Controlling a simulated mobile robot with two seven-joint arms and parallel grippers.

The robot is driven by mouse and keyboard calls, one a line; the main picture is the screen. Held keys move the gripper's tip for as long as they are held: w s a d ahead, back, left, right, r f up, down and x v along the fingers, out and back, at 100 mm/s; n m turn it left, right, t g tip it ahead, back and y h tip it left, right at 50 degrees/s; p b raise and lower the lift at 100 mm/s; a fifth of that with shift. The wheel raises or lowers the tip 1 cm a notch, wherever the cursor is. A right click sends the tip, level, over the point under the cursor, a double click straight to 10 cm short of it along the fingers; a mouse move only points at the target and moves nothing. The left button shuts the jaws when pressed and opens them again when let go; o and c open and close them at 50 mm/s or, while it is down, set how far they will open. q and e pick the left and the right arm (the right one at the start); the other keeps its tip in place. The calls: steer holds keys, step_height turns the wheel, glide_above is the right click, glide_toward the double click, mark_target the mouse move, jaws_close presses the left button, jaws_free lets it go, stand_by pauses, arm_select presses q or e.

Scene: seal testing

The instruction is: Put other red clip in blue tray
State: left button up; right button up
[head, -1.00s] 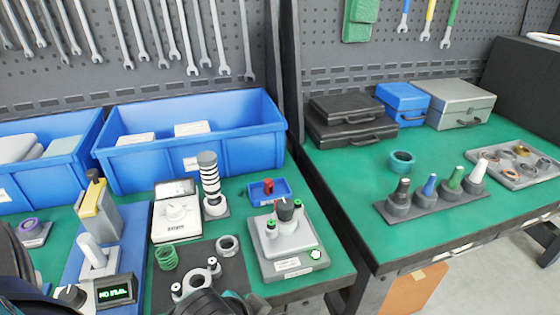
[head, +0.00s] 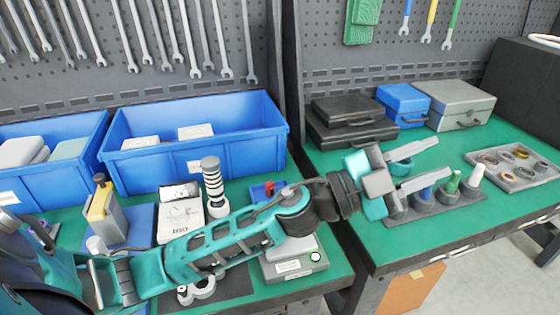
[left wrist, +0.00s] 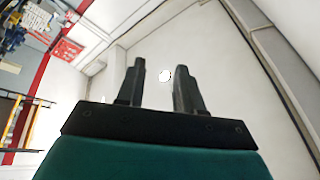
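The small blue tray (head: 257,194) sits on the left bench, partly hidden behind my left arm. A small red clip (head: 269,187) shows in it. I cannot make out a second red clip. My left gripper (head: 436,157) is open and empty, reaching over the right bench above the row of dark stands with coloured tops. Its two fingers point right. In the left wrist view the fingers (left wrist: 160,75) are apart with nothing between them. My right gripper is not in view.
My left arm hides part of the grey test device (head: 295,262). Large blue bins (head: 195,150) stand behind. A gap separates the benches.

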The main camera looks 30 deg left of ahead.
arm_select(q)
step_height(320, 180, down, 11)
steer(key=a+m+g+y, duration=0.2)
steer(key=m+g+y, duration=0.3)
steer(key=m+g, duration=0.7)
steer(key=w+a+f+n+g+y, duration=0.1)
steer(key=a+n+y, duration=0.35)
steer(key=a, duration=0.75)
steer(key=w+a+n+g+y, duration=0.1)
steer(key=a+g+y, duration=0.1)
steer(key=a+y, duration=0.75)
steer(key=f+h, duration=0.1)
steer(key=f, duration=0.3)
steer(key=a+f, duration=0.1)
steer(key=f, duration=0.3)
steer(key=a+f+h, duration=0.1)
steer(key=f, duration=0.3)
steer(key=shift+f+h, duration=0.3)
steer(key=shift+f, duration=0.05)
jaws_close()
